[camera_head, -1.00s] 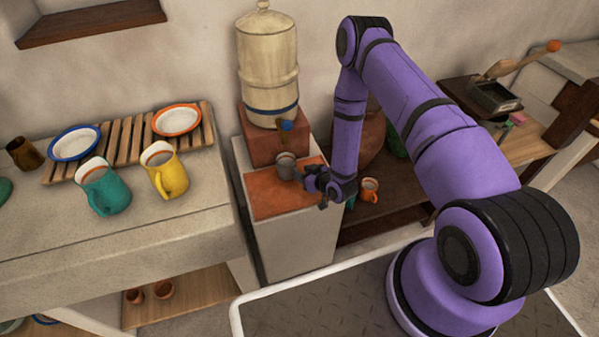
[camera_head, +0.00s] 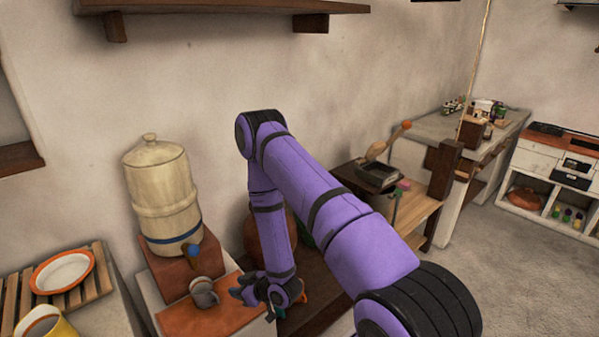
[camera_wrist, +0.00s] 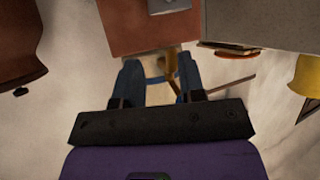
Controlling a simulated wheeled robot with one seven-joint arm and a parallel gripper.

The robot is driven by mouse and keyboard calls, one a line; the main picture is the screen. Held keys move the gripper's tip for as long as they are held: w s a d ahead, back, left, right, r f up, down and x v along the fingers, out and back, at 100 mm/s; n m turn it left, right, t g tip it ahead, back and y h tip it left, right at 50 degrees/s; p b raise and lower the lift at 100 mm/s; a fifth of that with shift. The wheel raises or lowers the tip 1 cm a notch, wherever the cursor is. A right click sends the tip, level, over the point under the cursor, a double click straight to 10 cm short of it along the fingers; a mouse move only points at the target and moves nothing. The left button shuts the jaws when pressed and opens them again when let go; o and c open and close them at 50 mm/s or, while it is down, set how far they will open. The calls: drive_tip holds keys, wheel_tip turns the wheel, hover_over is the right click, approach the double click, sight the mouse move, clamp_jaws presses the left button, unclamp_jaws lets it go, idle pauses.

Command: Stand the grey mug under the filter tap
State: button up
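The grey mug (camera_head: 204,292) stands upright on the terracotta slab, below the blue-handled filter tap (camera_head: 193,251). The tap is on the cream water filter (camera_head: 163,200). From this angle I cannot tell whether the mug is exactly under the spout. My gripper (camera_head: 257,301) is to the right of the mug, apart from it and empty. In the wrist view my gripper (camera_wrist: 160,76) has its two fingers spread apart. A grey shape there, likely the mug (camera_wrist: 168,5), is cut off by the top edge, beyond the fingertips.
The terracotta slab (camera_head: 212,320) lies before the filter's block (camera_head: 178,275). A yellow mug (camera_head: 45,325) and an orange-rimmed plate (camera_head: 62,271) are at left. A dark lower bench (camera_head: 318,298) lies right of the stand. A shelf (camera_head: 220,5) hangs above.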

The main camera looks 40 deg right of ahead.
drive_tip(key=w+d+r+g+h, duration=0.1)
drive_tip(key=w+r, duration=0.2)
drive_tip(key=r, duration=0.7)
drive_tip(key=w+d+r+g+h, duration=0.15)
drive_tip(key=w+r, duration=0.25)
drive_tip(key=r, duration=0.5)
drive_tip(key=s+d+r+m+h, duration=0.1)
drive_tip(key=s+r, duration=0.2)
drive_tip(key=r, duration=0.5)
drive_tip(key=s+d+r+h, duration=0.1)
drive_tip(key=s+r+h, duration=0.1)
drive_tip(key=r, duration=0.6)
drive_tip(key=s+r+m+g, duration=0.2)
drive_tip(key=s+r, duration=1)
drive_tip(key=r, duration=0.1)
drive_tip(key=s+a+r+m+g, duration=0.1)
drive_tip(key=s+r, duration=0.1)
drive_tip(key=s, duration=0.7)
drive_tip(key=s+a+r+m+g, duration=0.1)
drive_tip(key=s+r, duration=0.2)
drive_tip(key=s, duration=0.6)
drive_tip(key=shift+r, duration=0.25)
